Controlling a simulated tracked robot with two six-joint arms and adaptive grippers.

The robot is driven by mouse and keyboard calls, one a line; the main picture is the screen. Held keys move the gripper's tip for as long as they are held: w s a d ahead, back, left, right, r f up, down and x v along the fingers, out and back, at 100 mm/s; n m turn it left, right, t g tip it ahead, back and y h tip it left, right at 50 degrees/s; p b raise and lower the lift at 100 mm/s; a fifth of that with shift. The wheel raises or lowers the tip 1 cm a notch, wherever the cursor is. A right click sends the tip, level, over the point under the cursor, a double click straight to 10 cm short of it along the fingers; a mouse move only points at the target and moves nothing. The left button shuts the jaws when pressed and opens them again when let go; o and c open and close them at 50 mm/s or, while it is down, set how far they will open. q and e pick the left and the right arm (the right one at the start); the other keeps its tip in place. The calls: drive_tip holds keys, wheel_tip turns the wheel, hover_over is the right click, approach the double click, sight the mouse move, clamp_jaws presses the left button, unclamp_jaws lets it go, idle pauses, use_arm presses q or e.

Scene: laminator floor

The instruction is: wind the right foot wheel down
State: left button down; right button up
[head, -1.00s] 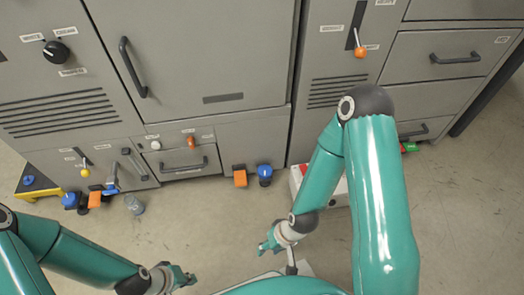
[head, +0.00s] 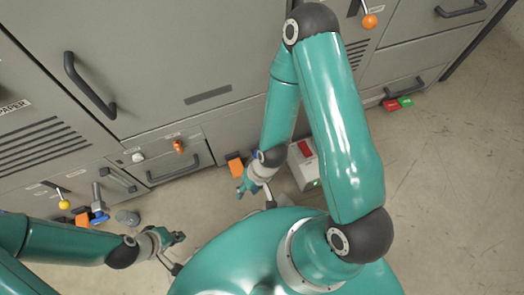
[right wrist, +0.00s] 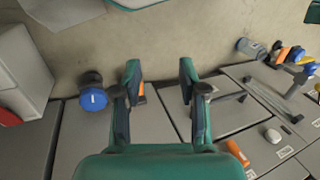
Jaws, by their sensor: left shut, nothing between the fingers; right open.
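The right foot wheel, a blue knob on a dark stem at the cabinet's bottom edge, shows in the right wrist view (right wrist: 93,98), left of the fingers. In the head view only a sliver of blue (head: 255,154) shows behind my right arm. An orange block (head: 235,166) sits beside it; part of it shows between the fingers in the wrist view (right wrist: 141,93). My right gripper (head: 245,188) is open and empty in front of these, its fingers (right wrist: 158,75) apart from the wheel. My left gripper (head: 180,238) is shut and empty over the floor, further left.
A light box with a red top (head: 305,165) stands on the floor just right of my right gripper. Another blue wheel (head: 100,219) and orange block (head: 82,220) are at the left, near a grey cylinder (head: 127,217). Red (head: 390,105) and green pedals lie right.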

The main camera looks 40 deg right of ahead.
drive_tip(key=o, duration=0.3)
drive_tip(key=shift+w, duration=0.15)
drive_tip(key=o, duration=0.4)
drive_tip(key=w+d+n, duration=0.1)
drive_tip(key=w+d, duration=0.1)
drive_tip(key=w, duration=0.1)
drive_tip(key=shift+d+f+n+t, duration=0.15)
drive_tip(key=shift+n+t, duration=0.25)
drive_tip(key=w+d+f+n+t+h, duration=0.1)
drive_tip(key=w+d+n, duration=0.25)
drive_tip(key=d, duration=0.55)
drive_tip(key=w+d+f+n+t, duration=0.1)
drive_tip(key=w+d+n, duration=0.1)
drive_tip(key=d+n, duration=0.45)
drive_tip(key=shift+m, duration=0.7)
drive_tip(key=b+x, duration=0.2)
drive_tip(key=x, duration=0.3)
drive_tip(key=d+b+x, duration=0.1)
drive_tip(key=b+x, duration=0.1)
drive_tip(key=x, duration=0.3)
drive_tip(key=b+x, duration=0.3)
drive_tip(key=x, duration=0.3)
drive_tip(key=shift+d+f, duration=0.2)
drive_tip(key=shift+d, duration=0.05)
